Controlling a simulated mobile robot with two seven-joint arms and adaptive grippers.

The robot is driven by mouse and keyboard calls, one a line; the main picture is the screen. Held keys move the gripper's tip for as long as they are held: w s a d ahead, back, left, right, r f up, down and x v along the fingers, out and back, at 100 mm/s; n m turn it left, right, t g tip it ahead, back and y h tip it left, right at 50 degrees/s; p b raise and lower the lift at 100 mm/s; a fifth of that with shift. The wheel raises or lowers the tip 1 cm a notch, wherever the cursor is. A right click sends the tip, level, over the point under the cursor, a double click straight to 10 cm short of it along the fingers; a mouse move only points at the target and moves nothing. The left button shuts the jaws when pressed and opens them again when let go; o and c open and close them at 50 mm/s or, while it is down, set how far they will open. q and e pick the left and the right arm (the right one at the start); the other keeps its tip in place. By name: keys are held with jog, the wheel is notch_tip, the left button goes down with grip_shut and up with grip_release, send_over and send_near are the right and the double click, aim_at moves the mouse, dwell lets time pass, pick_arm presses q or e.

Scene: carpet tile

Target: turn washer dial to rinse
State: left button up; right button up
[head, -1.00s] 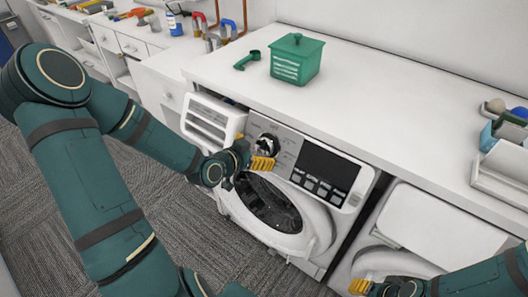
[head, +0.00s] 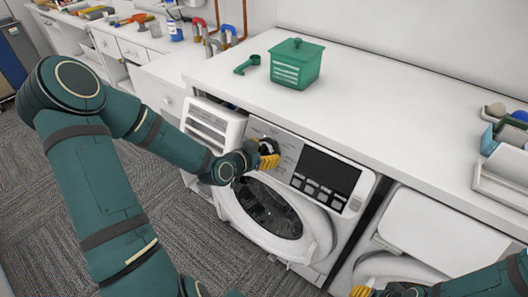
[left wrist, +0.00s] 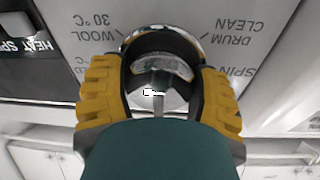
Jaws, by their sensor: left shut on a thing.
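The washer (head: 318,222) stands under the white counter, its round door shut or nearly so; I cannot tell which. Its dial (head: 267,146) sits on the grey control panel, left of the dark display (head: 330,171). My left gripper (head: 268,155) is shut on the dial. In the left wrist view, the chrome-rimmed dial (left wrist: 160,42) lies between the two yellow fingers of the left gripper (left wrist: 160,85). No rinse label is readable. My right gripper (head: 362,290) is at the bottom edge, partly cut off.
A green lidded box (head: 296,64) and green scoop (head: 247,65) are on the counter (head: 390,105). A white tray with items (head: 500,180) is at right. A second machine (head: 420,225) stands right of the washer.

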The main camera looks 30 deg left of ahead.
aim_at(264, 146)
pick_arm(q)
jog(key=n+p, duration=0.1)
jog(key=n, duration=0.3)
jog(key=shift+n, duration=0.3)
jog(key=n+p, duration=0.1)
jog(key=n, duration=0.3)
jog(key=shift+y, duration=0.4)
jog(key=shift+n, duration=0.4)
jog(key=o, duration=1.2)
jog(key=shift+r, duration=5)
